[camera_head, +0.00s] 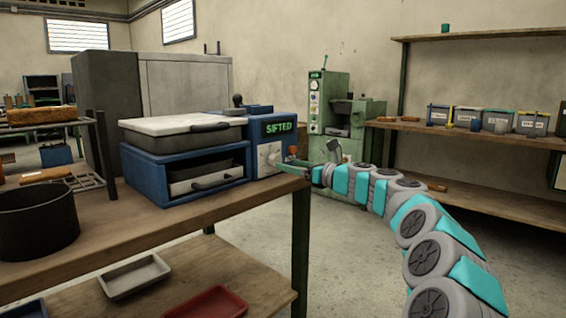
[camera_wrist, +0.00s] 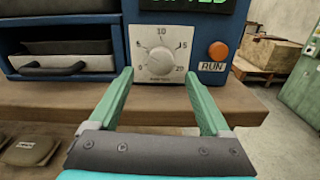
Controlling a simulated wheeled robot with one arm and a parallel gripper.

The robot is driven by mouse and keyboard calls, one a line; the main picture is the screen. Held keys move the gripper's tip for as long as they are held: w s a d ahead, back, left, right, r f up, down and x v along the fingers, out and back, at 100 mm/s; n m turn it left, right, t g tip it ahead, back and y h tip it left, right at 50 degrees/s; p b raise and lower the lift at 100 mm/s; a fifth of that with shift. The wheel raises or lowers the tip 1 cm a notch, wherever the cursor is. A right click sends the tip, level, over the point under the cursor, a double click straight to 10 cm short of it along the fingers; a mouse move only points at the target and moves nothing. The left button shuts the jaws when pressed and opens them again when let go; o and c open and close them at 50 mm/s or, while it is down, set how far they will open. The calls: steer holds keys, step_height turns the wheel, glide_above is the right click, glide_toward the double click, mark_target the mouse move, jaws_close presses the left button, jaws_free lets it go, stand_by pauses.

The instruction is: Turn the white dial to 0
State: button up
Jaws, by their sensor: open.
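The white dial (camera_wrist: 160,61) is a round knob on a pale square plate with a printed scale around it, 0 at lower left and 20 at lower right. Its exact setting is too small to read. The plate sits on the front of a blue machine (camera_wrist: 210,30), whose display reads SIFTED in the head view (camera_head: 278,128). My gripper (camera_wrist: 157,75) is open and empty, its two green fingers pointing at the panel, one on each side of the dial. I cannot tell whether they touch it. In the head view, my gripper (camera_head: 289,163) is at the machine's front, partly hiding the plate.
An orange button (camera_wrist: 218,51) with a RUN label is right of the dial, near the right finger. A drawer (camera_wrist: 65,62) with a dark handle is at left. The wooden bench top (camera_wrist: 60,102) lies below the fingers. A dark pot (camera_head: 38,222) stands on the bench's left.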

mark_target(275, 161)
steer(key=shift+x, duration=2.4)
steer(key=shift+d, duration=0.1)
jaws_close()
